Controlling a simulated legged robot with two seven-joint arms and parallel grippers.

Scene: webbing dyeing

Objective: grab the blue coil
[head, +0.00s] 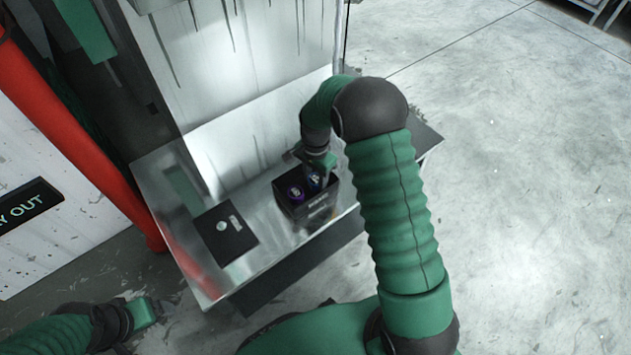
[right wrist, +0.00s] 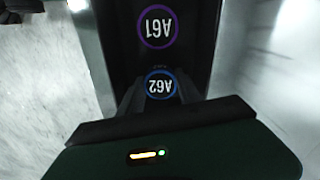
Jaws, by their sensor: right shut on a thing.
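The blue coil, marked A62 with a blue ring, sits in a black box (head: 318,210) in the head view. In the right wrist view the blue coil (right wrist: 160,85) lies between the two dark fingers of my right gripper. My right gripper (head: 317,170) reaches down into the box from above and is shut on this coil. A purple coil marked A61 (head: 295,193) sits beside it in the same box and shows in the right wrist view (right wrist: 157,27). My left gripper (head: 147,312) is low at the left, away from the box; its fingers are unclear.
The box stands on a shiny metal table (head: 265,228). A black panel (head: 224,232) lies left of the box. A tall metal machine wall (head: 240,70) rises behind. A red post (head: 75,130) stands at the left.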

